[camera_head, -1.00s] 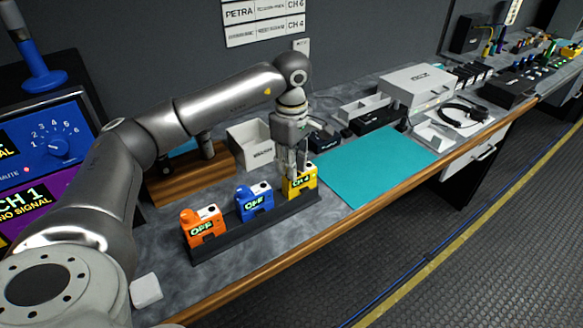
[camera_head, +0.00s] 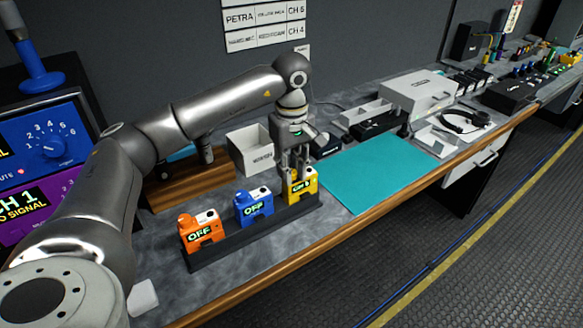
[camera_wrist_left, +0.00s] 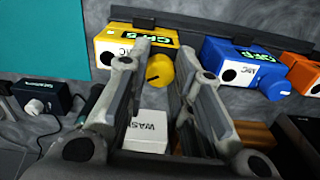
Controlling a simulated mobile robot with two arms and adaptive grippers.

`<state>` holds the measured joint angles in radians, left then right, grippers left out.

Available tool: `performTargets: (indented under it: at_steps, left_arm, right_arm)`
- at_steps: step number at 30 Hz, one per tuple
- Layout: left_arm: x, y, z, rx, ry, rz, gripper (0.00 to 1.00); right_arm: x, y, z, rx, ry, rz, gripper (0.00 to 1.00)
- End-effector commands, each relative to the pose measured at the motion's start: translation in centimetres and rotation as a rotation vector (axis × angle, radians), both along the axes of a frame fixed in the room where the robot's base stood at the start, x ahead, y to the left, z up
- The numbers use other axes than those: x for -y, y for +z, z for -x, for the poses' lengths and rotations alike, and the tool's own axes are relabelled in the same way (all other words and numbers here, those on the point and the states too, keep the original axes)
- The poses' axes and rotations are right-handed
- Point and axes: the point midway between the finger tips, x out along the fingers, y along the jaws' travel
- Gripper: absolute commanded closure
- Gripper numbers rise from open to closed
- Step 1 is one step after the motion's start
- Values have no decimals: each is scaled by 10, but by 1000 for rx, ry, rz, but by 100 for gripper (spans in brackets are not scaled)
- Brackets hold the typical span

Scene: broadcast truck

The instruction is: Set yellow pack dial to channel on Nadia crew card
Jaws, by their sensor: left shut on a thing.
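The yellow pack (camera_head: 304,188) stands at the right end of a black rack beside the blue pack and orange pack. Its green display seems to read CH 5, but the digit is small and blurred. My left gripper (camera_head: 291,170) points down and is shut on the pack's dial, which it hides in the head view. In the left wrist view, the round yellow dial (camera_wrist_left: 159,71) shows between the two fingers (camera_wrist_left: 161,88). Crew cards (camera_head: 264,23) hang on the wall; one reads PETRA and CH 4 ends the row below. I cannot make out Nadia's name. My right gripper is out of view.
The blue pack (camera_head: 254,206) and orange pack (camera_head: 202,230) read OFF and stand close beside the yellow one in the rack (camera_head: 236,246). A white bin (camera_head: 251,148) is behind. The teal mat (camera_head: 375,168) to the right is clear.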

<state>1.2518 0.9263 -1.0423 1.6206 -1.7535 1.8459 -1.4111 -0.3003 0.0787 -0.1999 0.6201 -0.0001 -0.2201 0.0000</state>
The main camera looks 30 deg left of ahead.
Motion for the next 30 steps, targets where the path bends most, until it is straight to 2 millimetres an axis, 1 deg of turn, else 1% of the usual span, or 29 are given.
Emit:
performTargets:
  at_steps: [6,7,9,12,20,23,26,29,30]
  left_arm:
    - [0,1,0,2,1,1,100]
    - [0,1,0,2,1,1,74]
    - [0,1,0,2,2,1,65]
    - [0,1,0,1,2,0,55]
    - [0,0,0,1,2,0,55]
    - [0,4,-1,2,2,0,55]
    - [0,16,-1,3,2,0,55]
    - [0,35,-1,5,3,0,55]
    - [0,45,-1,6,2,1,55]
  right_arm:
    - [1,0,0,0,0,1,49]
    - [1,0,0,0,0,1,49]
    - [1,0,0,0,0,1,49]
    - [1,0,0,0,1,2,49]
    - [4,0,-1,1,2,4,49]
    - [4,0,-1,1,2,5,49]
    - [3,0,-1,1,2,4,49]
    - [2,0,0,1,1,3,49]
    - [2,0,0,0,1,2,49]
